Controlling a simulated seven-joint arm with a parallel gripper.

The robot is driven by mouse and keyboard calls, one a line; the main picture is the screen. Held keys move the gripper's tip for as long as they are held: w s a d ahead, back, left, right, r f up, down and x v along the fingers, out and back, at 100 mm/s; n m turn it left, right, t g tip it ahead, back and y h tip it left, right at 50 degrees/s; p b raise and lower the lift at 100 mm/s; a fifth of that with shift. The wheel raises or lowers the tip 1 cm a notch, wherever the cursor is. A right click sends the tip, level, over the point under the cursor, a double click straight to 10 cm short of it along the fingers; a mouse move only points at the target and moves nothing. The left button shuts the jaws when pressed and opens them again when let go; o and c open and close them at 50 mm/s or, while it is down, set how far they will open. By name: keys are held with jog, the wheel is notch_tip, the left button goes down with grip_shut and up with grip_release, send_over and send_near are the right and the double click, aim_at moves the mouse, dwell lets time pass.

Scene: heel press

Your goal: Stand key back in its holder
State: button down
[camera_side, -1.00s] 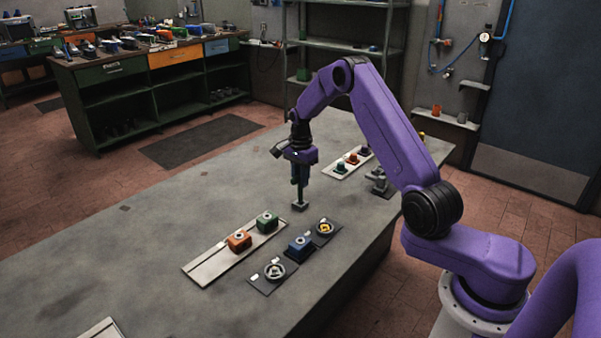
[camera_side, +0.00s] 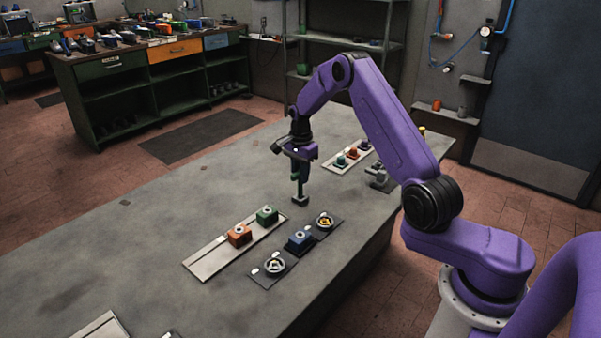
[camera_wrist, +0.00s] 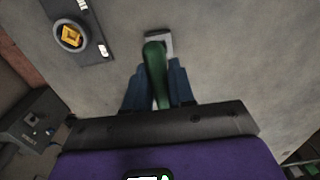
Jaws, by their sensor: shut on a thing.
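My gripper (camera_side: 300,176) points down over the table and is shut on the green key (camera_side: 299,188). In the wrist view the key's green body (camera_wrist: 155,72) stands between my two dark blue fingers. The key looks about upright in the side view.
A dark plate with a yellow-centred dial (camera_side: 325,221), a blue block (camera_side: 299,240) and a grey dial (camera_side: 274,266) lies in front. A pale tray (camera_side: 207,262) carries orange and green blocks. A grey device (camera_side: 379,177) stands right.

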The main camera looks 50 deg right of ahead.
jog(key=shift+f, duration=0.5)
dwell(0.5)
jog(key=c, duration=0.9)
grip_release()
notch_tip(320, 180, up, 17)
jog(key=shift+r, duration=0.2)
